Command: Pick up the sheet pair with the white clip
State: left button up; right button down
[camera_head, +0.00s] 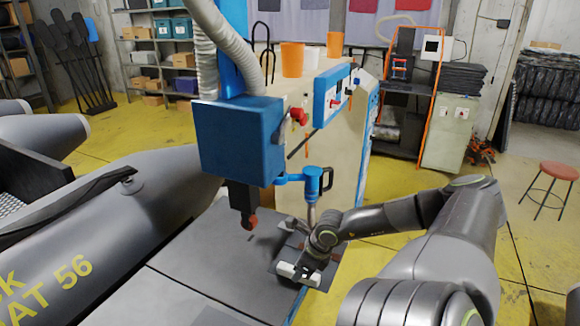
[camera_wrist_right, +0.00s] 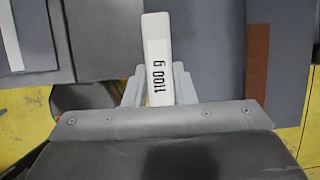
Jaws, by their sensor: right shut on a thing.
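My right gripper (camera_head: 312,262) is low over the right part of the grey work table. It is shut on the white clip (camera_head: 298,274) of a pair of dark grey sheets (camera_head: 322,278). In the right wrist view, the white clip (camera_wrist_right: 158,62) stands between the light grey fingers (camera_wrist_right: 157,88) and bears dark printed characters. The dark sheets (camera_wrist_right: 215,45) spread behind it there. I cannot tell whether the sheets are clear of the table. My left gripper is not in view.
A blue welding head (camera_head: 240,140) with a hanging black part stands just left of my right gripper. The grey table (camera_head: 200,260) is mostly bare. A grey inflatable boat (camera_head: 140,205) lies at left. In the wrist view, another white piece (camera_wrist_right: 10,38) and a brown strip (camera_wrist_right: 257,62) show.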

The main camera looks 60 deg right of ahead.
aim_at(320, 286)
jog(key=s+p, duration=0.1)
jog(key=s, duration=0.1)
jog(key=s+p, duration=0.2)
jog(key=s, duration=0.1)
jog(key=s+p, duration=0.2)
jog(key=shift+s+d+r, duration=0.25)
jog(key=shift+d+r, duration=0.05)
jog(key=s+p, duration=0.3)
jog(key=s, duration=0.4)
notch_tip(320, 286, down, 14)
jog(key=b, duration=1.3)
jog(key=shift+s+d+f+b, duration=0.25)
jog(key=shift+s+d+b, duration=0.1)
jog(key=shift+s, duration=0.1)
